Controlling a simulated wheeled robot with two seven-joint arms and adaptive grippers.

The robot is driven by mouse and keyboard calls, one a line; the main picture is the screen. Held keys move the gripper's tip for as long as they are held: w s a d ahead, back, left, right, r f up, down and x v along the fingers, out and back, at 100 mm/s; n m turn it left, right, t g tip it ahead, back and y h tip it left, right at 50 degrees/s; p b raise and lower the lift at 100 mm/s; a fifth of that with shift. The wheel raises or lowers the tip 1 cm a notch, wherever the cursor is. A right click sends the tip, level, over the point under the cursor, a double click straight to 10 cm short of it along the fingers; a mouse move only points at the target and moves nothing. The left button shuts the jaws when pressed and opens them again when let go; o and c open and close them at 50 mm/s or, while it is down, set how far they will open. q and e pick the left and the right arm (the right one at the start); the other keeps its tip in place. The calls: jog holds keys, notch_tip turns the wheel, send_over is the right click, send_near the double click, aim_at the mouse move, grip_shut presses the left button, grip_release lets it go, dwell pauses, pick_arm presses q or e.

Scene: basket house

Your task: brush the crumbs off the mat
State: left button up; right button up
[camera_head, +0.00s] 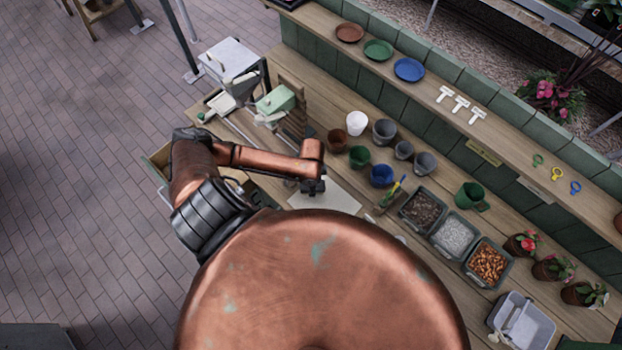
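A pale, flat mat (340,199) lies on the wooden bench near its front edge. My copper body hides part of the area below it. I cannot make out any crumbs on it at this size. My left gripper (313,188) is dark and small, pointing down over the mat's upper left part. I cannot tell whether its fingers are open or shut, or whether it touches the mat. A pale pan-like tool with a green end (214,106) lies at the bench's left end; I cannot tell whether a brush is with it. My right gripper is not in view.
Bins of soil (423,209), gravel and orange pellets stand to the right. A grey tub (521,324) is at lower right. An open drawer (157,165) juts out at left.

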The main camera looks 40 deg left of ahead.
pick_arm(q)
notch_tip(320, 180, up, 2)
jog(key=shift+p, duration=0.6)
jog(key=shift+r, duration=0.95)
